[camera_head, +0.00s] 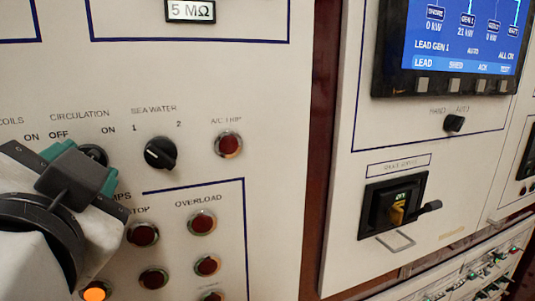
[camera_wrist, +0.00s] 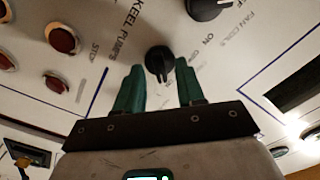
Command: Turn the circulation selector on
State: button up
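The circulation selector (camera_head: 94,154) is a black rotary knob on the pale panel, with OFF printed to its left and ON to its right in the head view. My gripper (camera_head: 84,164) covers part of it there. In the wrist view the knob (camera_wrist: 158,60) sits between the two green fingertips of my gripper (camera_wrist: 160,70). The fingers are apart, one on each side, with a narrow gap visible beside the knob. The knob's ridge runs roughly up and down in the wrist view. Which label it points to is not clear.
The sea water selector (camera_head: 160,152) is close on the right, then the red A/C trip button (camera_head: 228,144). Red pump buttons (camera_head: 143,234) lie below. The fan coils knob (camera_wrist: 205,8) is near in the wrist view. A breaker with a handle (camera_head: 394,205) stands farther right.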

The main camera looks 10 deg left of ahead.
jog(key=b+v, duration=0.1)
jog(key=v, duration=1)
jog(key=shift+w+a, duration=0.1)
